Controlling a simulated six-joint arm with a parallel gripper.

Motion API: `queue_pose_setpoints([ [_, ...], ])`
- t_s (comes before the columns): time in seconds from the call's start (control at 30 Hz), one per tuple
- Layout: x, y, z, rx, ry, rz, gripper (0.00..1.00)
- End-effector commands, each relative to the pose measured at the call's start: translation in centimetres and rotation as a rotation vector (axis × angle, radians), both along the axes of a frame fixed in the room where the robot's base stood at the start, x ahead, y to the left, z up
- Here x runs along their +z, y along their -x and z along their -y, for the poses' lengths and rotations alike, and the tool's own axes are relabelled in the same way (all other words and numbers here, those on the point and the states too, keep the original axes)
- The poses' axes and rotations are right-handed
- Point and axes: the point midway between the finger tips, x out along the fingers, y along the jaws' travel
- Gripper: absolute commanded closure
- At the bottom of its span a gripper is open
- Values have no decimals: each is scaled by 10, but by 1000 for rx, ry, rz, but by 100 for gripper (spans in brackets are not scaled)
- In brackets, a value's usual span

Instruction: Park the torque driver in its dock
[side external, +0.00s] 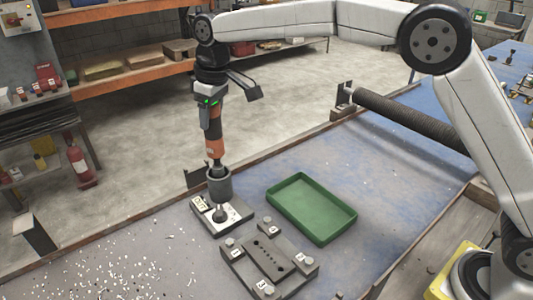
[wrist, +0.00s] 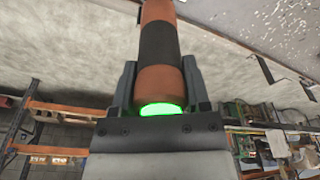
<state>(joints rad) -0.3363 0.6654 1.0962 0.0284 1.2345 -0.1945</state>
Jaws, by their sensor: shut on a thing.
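The torque driver (side external: 213,137), orange with a black band, hangs near upright from my gripper (side external: 208,98). My gripper is shut on its upper end. The wrist view shows the driver (wrist: 160,40) between the two fingers of my gripper (wrist: 160,88), with a lit green ring below its orange end. The dock (side external: 219,187) is a dark grey cup on a small base plate with a white label. The driver's narrow lower end is at the cup's mouth in the side view. Its tip is hidden there, and I cannot tell how deep it is in the cup.
A green tray (side external: 312,208) lies right of the dock. A dark fixture block (side external: 268,258) with labelled corners stands in front of it. A dark mesh tube (side external: 410,121) runs across the bench at the back right. Pale chips lie on the bench at the front left.

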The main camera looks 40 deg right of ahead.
Motion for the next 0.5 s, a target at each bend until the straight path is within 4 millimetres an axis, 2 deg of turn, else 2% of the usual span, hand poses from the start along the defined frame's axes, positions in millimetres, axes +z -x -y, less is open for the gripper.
queue_pose_setpoints([
  [0.5, -3, -1, 0, 0, -1, 4, 100],
])
